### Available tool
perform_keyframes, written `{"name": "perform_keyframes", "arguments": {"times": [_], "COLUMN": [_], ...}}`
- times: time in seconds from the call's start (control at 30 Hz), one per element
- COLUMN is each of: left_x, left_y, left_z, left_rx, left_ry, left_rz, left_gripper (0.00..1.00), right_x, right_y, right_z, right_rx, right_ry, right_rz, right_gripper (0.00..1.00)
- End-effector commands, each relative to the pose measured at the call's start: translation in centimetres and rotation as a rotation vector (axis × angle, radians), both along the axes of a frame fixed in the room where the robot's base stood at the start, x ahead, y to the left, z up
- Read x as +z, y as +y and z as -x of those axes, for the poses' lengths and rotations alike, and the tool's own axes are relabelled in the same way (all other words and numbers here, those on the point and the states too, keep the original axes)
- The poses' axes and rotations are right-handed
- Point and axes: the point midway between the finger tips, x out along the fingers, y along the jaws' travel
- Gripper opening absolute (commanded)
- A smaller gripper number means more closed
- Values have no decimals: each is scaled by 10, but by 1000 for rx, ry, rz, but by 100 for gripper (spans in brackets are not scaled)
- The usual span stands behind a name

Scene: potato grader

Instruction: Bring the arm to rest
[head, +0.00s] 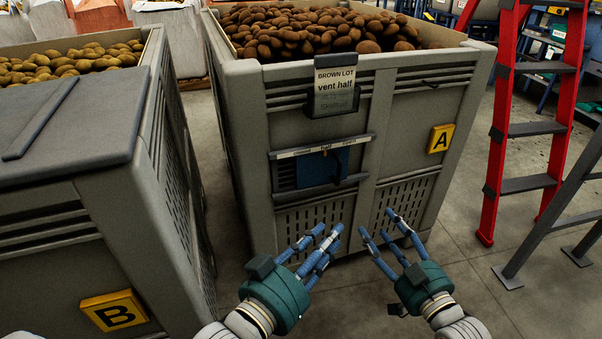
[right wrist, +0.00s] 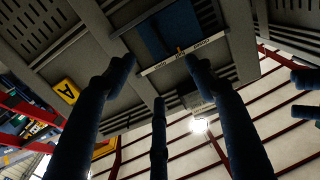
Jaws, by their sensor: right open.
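My right gripper (head: 384,228) is in front of the lower front of grey crate A (head: 405,110), its blue fingers spread apart and empty. In the right wrist view its open fingers (right wrist: 158,72) reach toward the crate front, with no contact visible. My left gripper (head: 328,240) is beside it to the left, fingers apart with nothing seen between them. A blue vent slide (head: 323,168) sits in the crate front above the hands, under a marked strip (head: 322,146). The slide covers the right part of the opening; slots show at left. In the right wrist view the slide (right wrist: 172,32) is above the fingers.
Brown potatoes (head: 320,30) fill crate A. A card (head: 335,85) on its front reads "BROWN LOT vent half". Crate B (head: 60,240) with yellow potatoes stands left, a dark lid (head: 80,130) on it. A red ladder (head: 505,130) stands right. Floor between is clear.

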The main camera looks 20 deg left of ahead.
Motion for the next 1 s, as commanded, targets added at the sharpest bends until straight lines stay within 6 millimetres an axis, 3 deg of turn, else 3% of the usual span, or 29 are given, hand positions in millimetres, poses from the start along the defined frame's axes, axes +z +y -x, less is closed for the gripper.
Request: {"name": "perform_keyframes", "arguments": {"times": [0.57, 0.77, 1.0], "left_x": [-6, -6, -6], "left_y": [1, 1, 1], "left_z": [1, 1, 1], "left_rx": [2, 2, 2], "left_ry": [27, 26, 26], "left_rz": [-7, -7, -7], "left_gripper": [28, 28, 28], "right_x": [0, 20, 53], "right_y": [0, 4, -49], "right_z": [4, 41, 84], "right_rx": [0, -32, -210], "right_ry": [1, 7, 17], "right_rz": [-3, -50, -59], "right_gripper": [55, 55, 55]}}
